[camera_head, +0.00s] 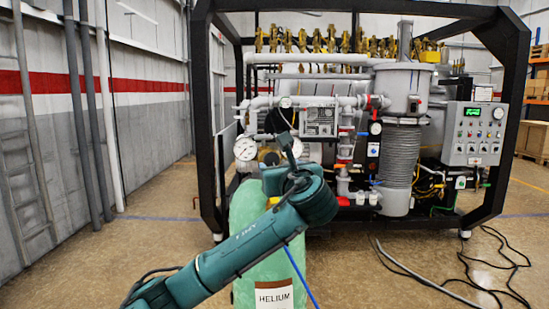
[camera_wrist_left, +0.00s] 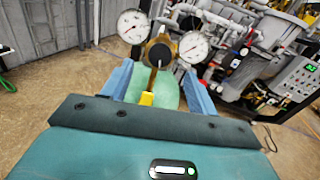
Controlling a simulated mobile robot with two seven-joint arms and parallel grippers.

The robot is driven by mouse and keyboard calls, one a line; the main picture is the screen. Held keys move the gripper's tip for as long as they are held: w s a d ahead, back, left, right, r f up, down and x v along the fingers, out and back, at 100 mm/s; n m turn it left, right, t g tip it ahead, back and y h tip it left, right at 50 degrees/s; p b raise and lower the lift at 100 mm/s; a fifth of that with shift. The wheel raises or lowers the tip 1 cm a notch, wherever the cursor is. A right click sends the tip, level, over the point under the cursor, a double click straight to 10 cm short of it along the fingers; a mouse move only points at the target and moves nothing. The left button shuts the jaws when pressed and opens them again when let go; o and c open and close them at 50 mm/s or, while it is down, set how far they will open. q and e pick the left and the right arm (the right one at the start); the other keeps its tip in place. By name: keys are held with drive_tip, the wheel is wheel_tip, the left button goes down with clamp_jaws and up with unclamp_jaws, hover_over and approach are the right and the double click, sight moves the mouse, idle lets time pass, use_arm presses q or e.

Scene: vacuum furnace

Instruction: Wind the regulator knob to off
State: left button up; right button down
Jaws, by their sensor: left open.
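The green helium cylinder (camera_head: 256,270) stands in front of me with a brass regulator on top. In the left wrist view the round regulator knob (camera_wrist_left: 160,52), dark with a brass rim, faces me between two white gauges. The left gauge (camera_wrist_left: 132,27) and the right gauge (camera_wrist_left: 193,47) flank it. My left gripper (camera_wrist_left: 158,72) is open, its two blue fingers apart on either side below the knob, with nothing gripped. A thin brass stem with a yellow end (camera_wrist_left: 147,98) shows between the fingers. In the head view my left arm largely hides the regulator.
The vacuum furnace in its black frame (camera_head: 510,130) stands behind the cylinder, with a grey control box (camera_head: 474,133) on its right. Loose black cables (camera_head: 490,262) and a grey hose (camera_head: 420,275) lie on the floor at right. Floor at left is clear.

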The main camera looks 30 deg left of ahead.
sight(273, 160)
use_arm(q)
drive_tip(key=p+x, duration=0.1)
drive_tip(key=x, duration=0.6)
drive_tip(key=shift+f, duration=0.1)
drive_tip(key=shift+d, duration=0.1)
drive_tip(key=c, duration=1)
